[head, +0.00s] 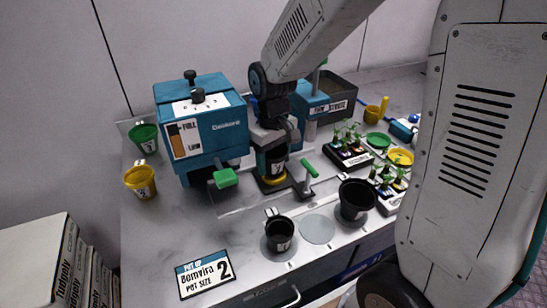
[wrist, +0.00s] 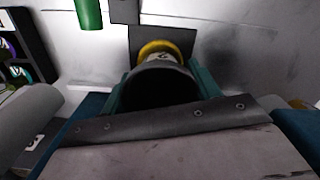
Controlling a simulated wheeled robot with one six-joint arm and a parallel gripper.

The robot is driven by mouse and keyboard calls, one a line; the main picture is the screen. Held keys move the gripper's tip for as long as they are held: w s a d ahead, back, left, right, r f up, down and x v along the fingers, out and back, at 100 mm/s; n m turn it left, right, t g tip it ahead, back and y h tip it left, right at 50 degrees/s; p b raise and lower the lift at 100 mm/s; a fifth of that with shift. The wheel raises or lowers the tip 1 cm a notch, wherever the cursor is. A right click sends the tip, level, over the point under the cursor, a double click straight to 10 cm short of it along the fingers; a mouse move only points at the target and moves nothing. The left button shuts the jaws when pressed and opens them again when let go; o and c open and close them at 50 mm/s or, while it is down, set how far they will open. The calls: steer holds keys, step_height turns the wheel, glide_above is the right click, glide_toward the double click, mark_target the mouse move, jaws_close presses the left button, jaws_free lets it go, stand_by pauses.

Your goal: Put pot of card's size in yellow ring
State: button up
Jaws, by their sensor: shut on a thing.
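A card (head: 205,274) at the front left reads "Bomvira, pot size 2". My gripper (head: 272,152) is shut on a black pot (head: 274,163) with a pale label; its number is too small to read for sure. The pot is upright, directly over or in the yellow ring (head: 270,181); I cannot tell whether it is seated. In the wrist view the held pot (wrist: 160,88) sits between the fingers, with the yellow ring (wrist: 158,47) showing just beyond it. Two other black pots stand at the front, a smaller one (head: 279,234) and a larger one (head: 356,200).
A blue dispenser machine (head: 208,130) with a green lever stands left of my gripper. A green-handled post (head: 309,170) is close on the right. Seedling trays (head: 349,155) stand further right. A bare grey disc (head: 317,229) lies between the front pots. Green and yellow cups (head: 140,181) hang at left.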

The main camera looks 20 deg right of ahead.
steer(key=shift+s+f, duration=0.1)
steer(key=shift+f, duration=0.6)
stand_by(0.5)
steer(key=o, duration=1)
steer(key=shift+o, duration=0.2)
